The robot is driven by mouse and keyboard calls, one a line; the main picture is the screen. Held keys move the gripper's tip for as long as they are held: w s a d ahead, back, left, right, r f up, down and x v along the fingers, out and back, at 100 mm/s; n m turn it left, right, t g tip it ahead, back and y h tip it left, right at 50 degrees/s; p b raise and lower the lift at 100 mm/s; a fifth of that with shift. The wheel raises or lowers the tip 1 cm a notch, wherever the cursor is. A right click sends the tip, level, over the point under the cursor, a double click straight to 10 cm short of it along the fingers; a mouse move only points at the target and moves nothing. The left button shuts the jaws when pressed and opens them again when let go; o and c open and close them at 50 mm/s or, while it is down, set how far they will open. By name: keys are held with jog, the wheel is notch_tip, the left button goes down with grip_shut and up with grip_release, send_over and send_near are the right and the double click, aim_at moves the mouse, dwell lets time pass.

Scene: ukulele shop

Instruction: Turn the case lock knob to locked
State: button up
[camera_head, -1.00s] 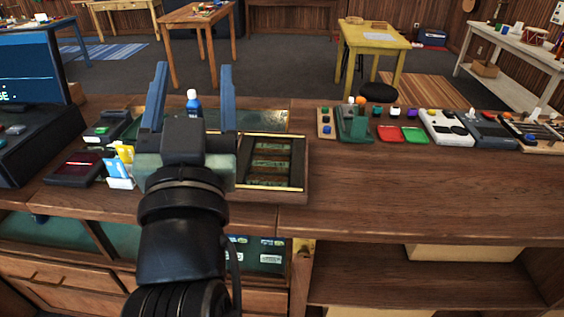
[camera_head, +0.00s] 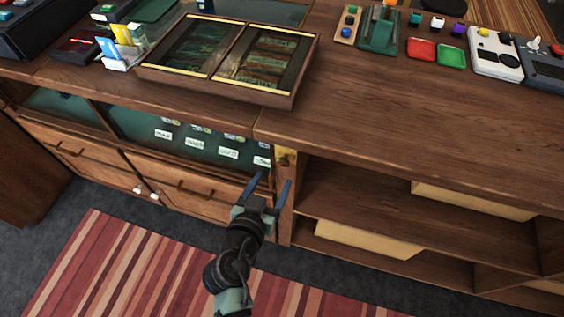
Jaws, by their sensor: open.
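The case lock (camera_head: 286,158) is a small brass-coloured plate with a knob on the upright post at the right end of the glass display case (camera_head: 130,122). It is small in the view, and I cannot tell which way the knob points. My gripper (camera_head: 271,180) is open, with its two blue fingers pointing up toward the lock from just below it. The fingers appear apart from the knob, with nothing between them. The case front shows several white labels behind the glass.
A framed wooden tray (camera_head: 290,98) sits on the counter above. Open shelves with pale boxes (camera_head: 370,240) are to the right of the post. Wooden drawers (camera_head: 180,192) are below the case. A striped rug (camera_head: 120,270) covers the floor in front.

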aim_at(282, 164)
jog(key=x, duration=0.7)
jog(key=shift+w+d+f, duration=0.1)
jog(key=shift+w, duration=0.15)
jog(key=shift+c, duration=0.2)
grip_shut()
